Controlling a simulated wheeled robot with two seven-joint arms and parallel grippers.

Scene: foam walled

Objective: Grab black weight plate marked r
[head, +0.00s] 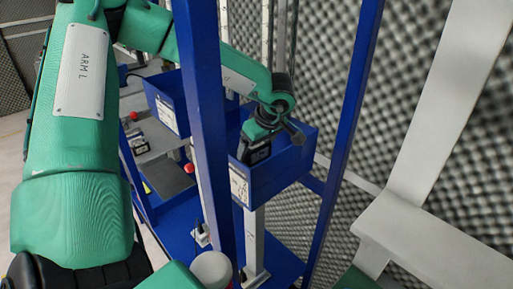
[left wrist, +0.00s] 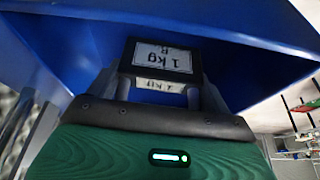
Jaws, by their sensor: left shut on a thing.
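The black weight plate (left wrist: 162,62) shows in the left wrist view with a white label reading "1 kg" and a small letter that looks like R. My left gripper (left wrist: 158,90) is shut on it, one grey finger at each side. A second white "1 kg" label shows just below, between the fingers; I cannot tell whether it belongs to another plate. In the head view my left gripper (head: 259,150) reaches down into a blue bin (head: 286,180), and its fingertips are mostly hidden by the bin wall. My right gripper is not in view.
A blue upright post (head: 208,130) stands in front of my left arm, and another blue post (head: 345,130) is right of the bin. A second blue bin (head: 167,100) is at the left. Grey foam walls (head: 430,140) stand behind. A pale beam (head: 440,245) is at the right.

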